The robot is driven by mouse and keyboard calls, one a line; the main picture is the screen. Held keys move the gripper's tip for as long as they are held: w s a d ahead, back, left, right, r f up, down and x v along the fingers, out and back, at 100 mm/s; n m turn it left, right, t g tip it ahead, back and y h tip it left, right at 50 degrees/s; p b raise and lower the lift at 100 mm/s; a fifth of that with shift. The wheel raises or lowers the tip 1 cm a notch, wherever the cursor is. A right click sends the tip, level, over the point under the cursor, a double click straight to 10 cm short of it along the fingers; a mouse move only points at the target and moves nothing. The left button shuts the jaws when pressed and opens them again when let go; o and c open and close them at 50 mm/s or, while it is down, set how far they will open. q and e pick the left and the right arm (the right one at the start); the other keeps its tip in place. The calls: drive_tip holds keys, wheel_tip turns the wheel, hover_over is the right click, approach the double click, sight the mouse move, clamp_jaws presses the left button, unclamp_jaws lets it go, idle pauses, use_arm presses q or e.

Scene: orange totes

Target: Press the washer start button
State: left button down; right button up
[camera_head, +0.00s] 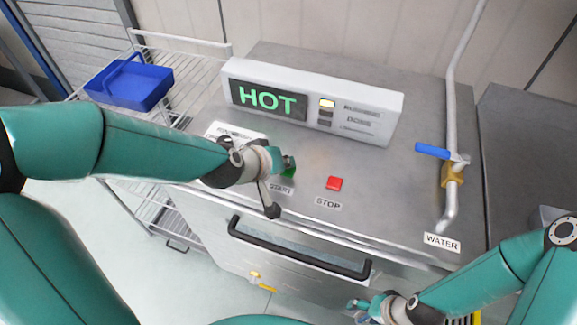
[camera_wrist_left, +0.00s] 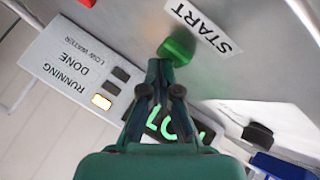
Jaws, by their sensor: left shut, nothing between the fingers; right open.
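The washer has a steel top (camera_head: 390,185) with a green START button (camera_head: 288,171), partly hidden by my left gripper in the head view. My left gripper (camera_head: 290,162) is shut and empty, with its fingertips at the button. In the left wrist view, the closed fingertips (camera_wrist_left: 160,66) reach the edge of the green button (camera_wrist_left: 178,47); I cannot tell whether they press it. The red STOP button (camera_head: 334,184) is to the right. The display (camera_head: 268,100) reads HOT, and the RUNNING lamp (camera_wrist_left: 101,101) is lit. My right gripper (camera_head: 358,305) is open at the bottom, low in front of the washer.
A black handle (camera_head: 300,255) runs along the washer's front. A water pipe (camera_head: 451,110) with a blue valve lever (camera_head: 433,151) stands at the right. A wire rack (camera_head: 180,60) with a blue basket (camera_head: 130,83) stands at the left.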

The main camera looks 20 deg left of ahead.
use_arm(q)
drive_tip(key=shift+r+p, duration=0.65)
drive_tip(key=shift+r, duration=0.1)
wheel_tip(320, 180, up, 5)
drive_tip(key=p, duration=0.5)
idle(0.7)
